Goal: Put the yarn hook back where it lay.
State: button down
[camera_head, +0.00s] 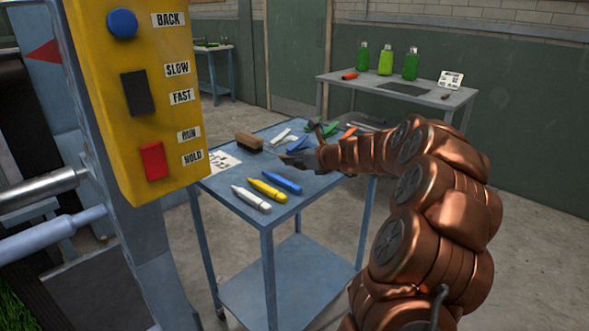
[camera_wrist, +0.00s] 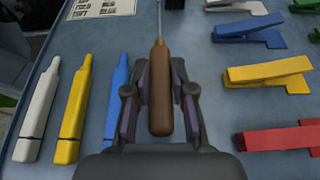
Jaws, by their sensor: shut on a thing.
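The yarn hook (camera_wrist: 160,95) has a brown wooden handle and a thin metal shaft. In the wrist view it lies upright in the picture, its shaft running out at the top edge, so its tip is hidden there. My gripper (camera_wrist: 158,103) is shut on the brown handle, one finger on each side. In the head view my gripper (camera_head: 298,158) is over the blue cart top (camera_head: 228,185), between the markers and the clips. The hook is hard to make out there. I cannot tell whether it touches the cart top.
White (camera_wrist: 39,110), yellow (camera_wrist: 75,112) and blue (camera_wrist: 113,105) markers lie left of the hook. White, blue, yellow (camera_wrist: 268,75) and red (camera_wrist: 278,138) clips lie right. A brush (camera_head: 248,142) and printed card (camera_head: 222,160) are behind. A yellow control box (camera_head: 135,100) stands left.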

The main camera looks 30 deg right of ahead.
aim_at(294, 176)
jog(key=shift+w, duration=0.25)
jog(key=shift+d+f+b, duration=0.1)
jog(key=shift+f+b, duration=0.25)
jog(key=shift+f, duration=1.4)
jog(key=shift+f, duration=0.15)
jog(key=c, duration=1)
grip_release()
jog(key=v, duration=1.2)
jog(key=shift+p, duration=0.35)
